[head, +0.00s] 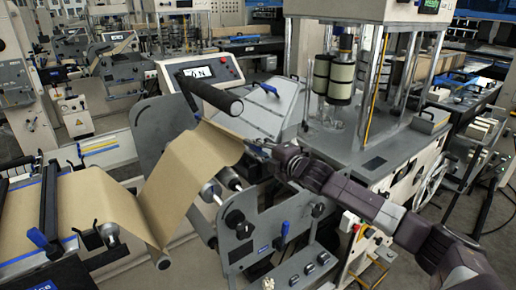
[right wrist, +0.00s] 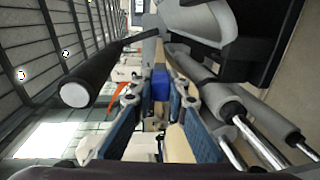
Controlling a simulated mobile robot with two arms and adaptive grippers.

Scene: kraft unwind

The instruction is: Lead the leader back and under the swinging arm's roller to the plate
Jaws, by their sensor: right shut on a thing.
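The brown kraft leader (head: 185,172) rises from the table at left to a raised edge near the middle of the head view. My right gripper (head: 254,147) is at the right corner of that edge, shut on the leader. In the right wrist view its fingers (right wrist: 160,98) flank a small blue piece, and tan paper shows below between them. The swinging arm's dark roller (head: 210,93) is above and left of the gripper, and it shows at left in the right wrist view (right wrist: 88,82). The plate (head: 95,205) appears to be the left table, partly under paper. My left gripper is not in view.
Metal rollers (head: 212,190) sit below the raised paper, beside a grey side plate (head: 270,225) with knobs. A display box (head: 200,72) and a tall press (head: 345,110) stand behind. Blue-handled clamps (head: 42,240) are on the left table.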

